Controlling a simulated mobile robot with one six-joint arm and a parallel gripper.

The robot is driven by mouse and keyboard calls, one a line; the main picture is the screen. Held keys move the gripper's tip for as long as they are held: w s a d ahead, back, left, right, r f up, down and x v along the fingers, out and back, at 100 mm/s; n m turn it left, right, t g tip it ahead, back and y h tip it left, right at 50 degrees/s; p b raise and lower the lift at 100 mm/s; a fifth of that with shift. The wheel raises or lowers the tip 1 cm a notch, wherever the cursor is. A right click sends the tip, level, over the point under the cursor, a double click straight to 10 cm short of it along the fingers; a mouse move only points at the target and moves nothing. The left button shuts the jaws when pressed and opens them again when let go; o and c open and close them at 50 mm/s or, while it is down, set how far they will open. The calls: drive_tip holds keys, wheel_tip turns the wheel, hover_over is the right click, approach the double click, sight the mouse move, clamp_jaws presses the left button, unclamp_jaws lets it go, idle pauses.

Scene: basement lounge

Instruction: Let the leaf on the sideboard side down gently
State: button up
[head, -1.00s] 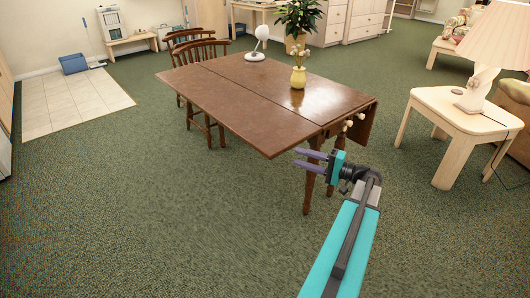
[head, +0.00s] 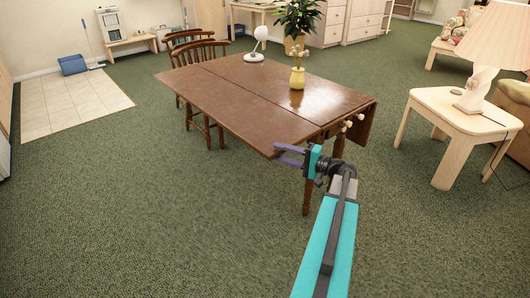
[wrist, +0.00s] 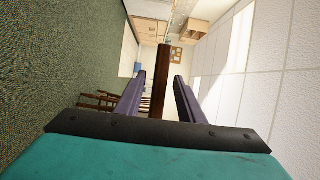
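The brown wooden drop-leaf table (head: 275,84) stands in the middle of the head view. Its near-left leaf (head: 222,103) is up, level with the top. The opposite leaf (head: 366,126) hangs down at the right end. My gripper (head: 278,153) is at the near corner of the raised leaf, its fingers apart. In the wrist view the leaf's edge (wrist: 162,82) runs as a brown strip between the two open fingers (wrist: 160,76), with a gap on both sides. I cannot tell whether a finger touches the leaf.
A yellow vase (head: 297,78) and a white lamp (head: 257,45) stand on the table. Wooden chairs (head: 206,50) are at its far left side. A side table (head: 455,112) with a lamp is at right. Pale drawer units (head: 363,20) stand behind. Carpet at left front is clear.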

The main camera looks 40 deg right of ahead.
sight(268, 149)
drive_tip(key=shift+x, duration=2.8)
